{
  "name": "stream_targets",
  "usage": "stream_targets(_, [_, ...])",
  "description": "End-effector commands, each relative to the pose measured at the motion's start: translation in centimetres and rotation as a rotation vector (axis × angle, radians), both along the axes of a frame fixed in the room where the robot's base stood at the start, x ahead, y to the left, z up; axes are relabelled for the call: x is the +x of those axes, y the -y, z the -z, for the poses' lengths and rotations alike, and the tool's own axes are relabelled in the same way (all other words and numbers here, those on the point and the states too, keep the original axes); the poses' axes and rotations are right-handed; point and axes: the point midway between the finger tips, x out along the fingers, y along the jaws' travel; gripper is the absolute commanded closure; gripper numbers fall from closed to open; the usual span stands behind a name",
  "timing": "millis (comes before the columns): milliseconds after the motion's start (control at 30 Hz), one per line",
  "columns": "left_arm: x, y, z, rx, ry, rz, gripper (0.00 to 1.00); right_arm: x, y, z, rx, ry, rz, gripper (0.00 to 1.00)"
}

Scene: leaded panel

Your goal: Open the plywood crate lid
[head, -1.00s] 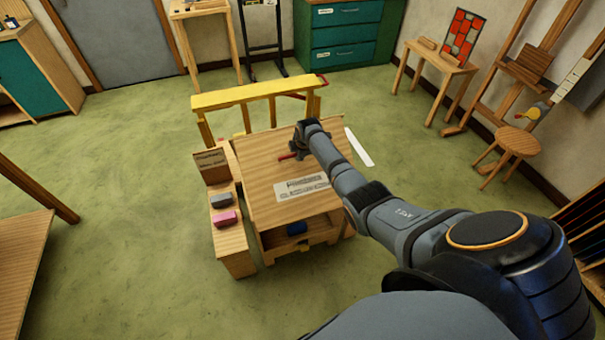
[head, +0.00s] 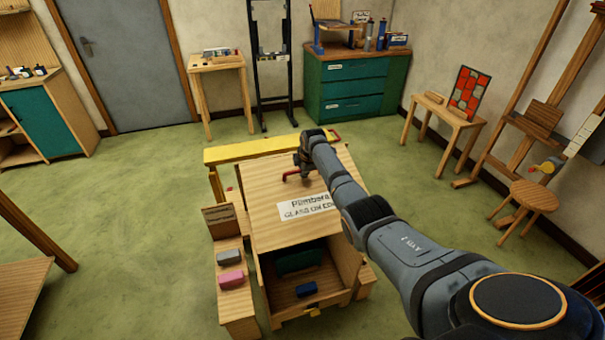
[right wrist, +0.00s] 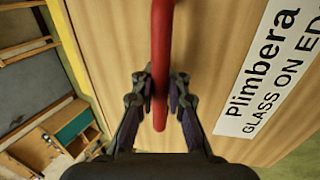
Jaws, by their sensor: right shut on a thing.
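Through the gap at the front I see a dark green item (head: 299,261) and a blue item (head: 306,289) inside the crate. My right gripper (head: 300,175) is at the red handle on the lid. In the right wrist view, its fingers (right wrist: 160,98) are closed around the red handle (right wrist: 161,50). My left gripper is not in view.
A side bench (head: 237,302) left of the crate holds a grey block (head: 229,257), a pink block (head: 231,280) and a small brown sign (head: 219,218). A yellow rail (head: 240,152) stands behind the lid. Green floor on the left is clear.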

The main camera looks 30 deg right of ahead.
Motion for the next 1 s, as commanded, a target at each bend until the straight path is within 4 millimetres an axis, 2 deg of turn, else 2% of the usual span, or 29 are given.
stream_targets(33, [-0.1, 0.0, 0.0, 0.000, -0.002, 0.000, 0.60, 0.3, 0.2, -0.7, -0.005, 0.014, 0.002, 1.00])
stream_targets(167, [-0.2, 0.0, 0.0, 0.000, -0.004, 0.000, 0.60, 0.4, 0.2, -0.8, -0.006, 0.015, 0.001, 1.00])
stream_targets(200, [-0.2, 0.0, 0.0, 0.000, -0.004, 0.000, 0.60, 0.4, 0.2, -0.8, -0.006, 0.015, 0.001, 0.84])
stream_targets(367, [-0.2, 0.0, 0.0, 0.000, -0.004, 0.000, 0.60, 0.3, 0.2, -0.6, -0.004, 0.011, 0.000, 0.64])
stream_targets(733, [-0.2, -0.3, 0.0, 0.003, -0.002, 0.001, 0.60, 0.0, 0.1, -0.6, -0.003, 0.006, 0.000, 0.64])
stream_targets(867, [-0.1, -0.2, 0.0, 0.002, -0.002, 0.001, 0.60, -0.7, 0.0, -1.9, -0.005, 0.008, -0.001, 0.64])
stream_targets(1000, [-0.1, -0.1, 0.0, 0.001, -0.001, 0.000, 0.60, -2.0, -0.4, -4.5, -0.006, 0.010, -0.002, 0.64])
